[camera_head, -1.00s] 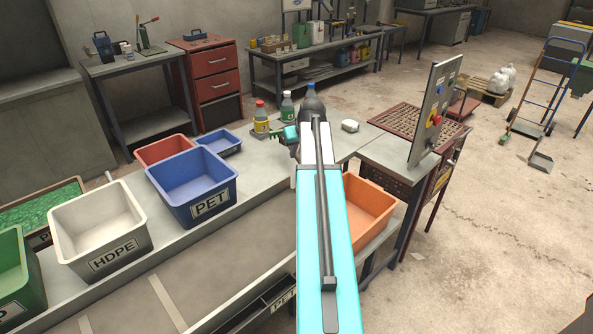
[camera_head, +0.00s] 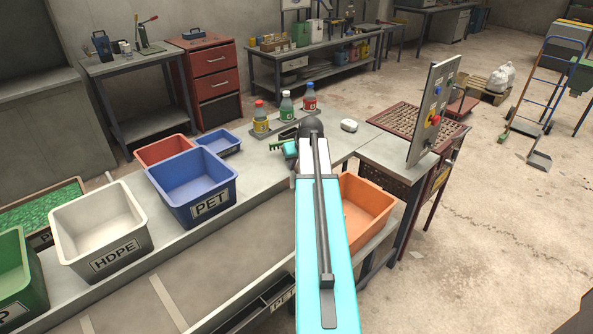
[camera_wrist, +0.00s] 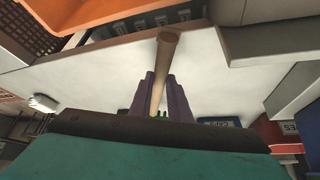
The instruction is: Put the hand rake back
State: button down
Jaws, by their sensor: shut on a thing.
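The hand rake has a pale wooden handle (camera_wrist: 166,55) and a green toothed head (camera_head: 276,146). My gripper (camera_wrist: 161,78) is shut on the handle, with one finger on each side of it. In the head view my gripper (camera_head: 290,151) is over the grey bench (camera_head: 248,160), mostly hidden behind my arm. The green head sticks out to its left. A little green also shows between the fingers in the wrist view. I cannot tell whether the rake touches the bench.
Three bottles (camera_head: 286,105) stand behind my gripper, near a dark flat thing (camera_head: 288,132) partly hidden by my arm. A white rounded object (camera_head: 349,125) lies to the right. The blue PET bin (camera_head: 203,203) is left, the orange bin (camera_head: 372,222) right.

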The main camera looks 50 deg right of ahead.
jog(key=shift+f, duration=1.4)
jog(key=c, duration=1.7)
grip_release()
jog(key=shift+o, duration=0.2)
jog(key=shift+b+v, duration=0.65)
jog(key=shift+v, duration=5.35)
